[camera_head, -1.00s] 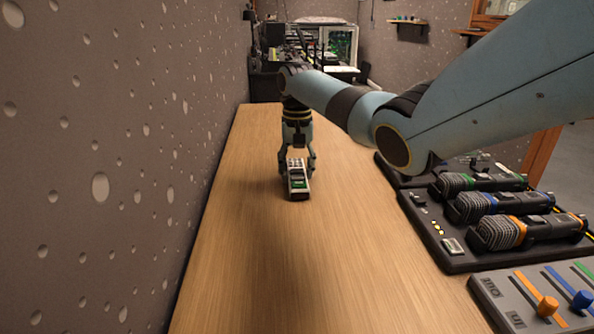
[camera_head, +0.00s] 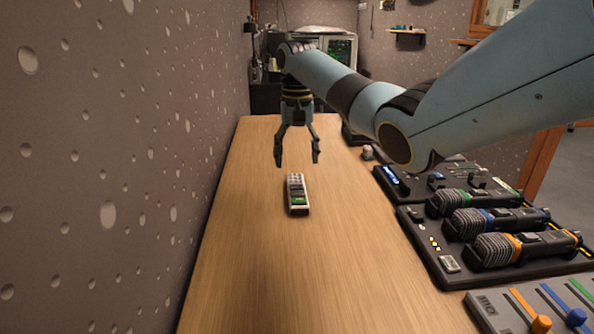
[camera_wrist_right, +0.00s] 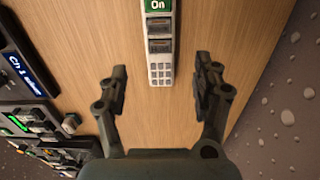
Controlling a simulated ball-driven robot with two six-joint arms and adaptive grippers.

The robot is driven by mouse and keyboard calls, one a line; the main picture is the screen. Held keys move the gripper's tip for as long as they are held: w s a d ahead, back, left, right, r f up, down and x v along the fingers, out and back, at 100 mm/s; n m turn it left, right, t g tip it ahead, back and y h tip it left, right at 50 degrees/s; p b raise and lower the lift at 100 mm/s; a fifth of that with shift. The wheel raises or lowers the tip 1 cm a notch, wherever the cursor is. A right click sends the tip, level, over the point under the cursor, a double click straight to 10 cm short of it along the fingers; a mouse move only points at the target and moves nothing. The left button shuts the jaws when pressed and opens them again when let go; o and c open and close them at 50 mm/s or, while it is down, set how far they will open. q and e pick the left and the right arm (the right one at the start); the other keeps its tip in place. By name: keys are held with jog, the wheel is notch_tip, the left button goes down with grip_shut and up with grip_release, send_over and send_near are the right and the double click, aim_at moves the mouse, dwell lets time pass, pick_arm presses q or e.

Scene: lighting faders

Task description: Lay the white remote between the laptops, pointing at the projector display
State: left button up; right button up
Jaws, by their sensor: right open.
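A white remote (camera_head: 297,194) with a dark and green section lies flat on the wooden table, its long side running nearly away from me. My right gripper (camera_head: 297,163) is open and empty, above and just beyond the remote's far end. In the right wrist view the remote (camera_wrist_right: 160,45) shows a keypad, dark buttons and a green "On" label, ahead of and between the open fingers (camera_wrist_right: 163,92), not held. No laptop can be made out clearly, and I cannot identify the projector display. My left gripper is out of view.
The wooden table (camera_head: 270,270) is clear around the remote. A dotted wall runs along its left side. Black trays with microphones (camera_head: 510,249) and a fader panel (camera_head: 490,308) line the right edge. Equipment with a lit screen (camera_head: 341,48) stands at the back.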

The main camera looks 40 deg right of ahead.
notch_tip(320, 180, up, 3)
jog(key=shift+f, duration=0.1)
jog(key=shift+o, duration=0.4)
jog(key=shift+r, duration=0.35)
jog(key=m+t+h+p, duration=0.3)
jog(key=m+p, duration=0.2)
jog(key=m, duration=3.1)
send_over(297, 187)
jog(key=s, duration=0.1)
jog(key=f, duration=0.4)
jog(key=a+f, duration=0.1)
jog(key=f, duration=0.1)
jog(key=shift+s+f, duration=0.15)
jog(key=shift+s, duration=0.05)
jog(key=x, duration=0.4)
jog(key=b+x, duration=0.1)
jog(key=shift+a+f, duration=0.2)
jog(key=shift+f, duration=0.25)
jog(key=shift+t, duration=0.3)
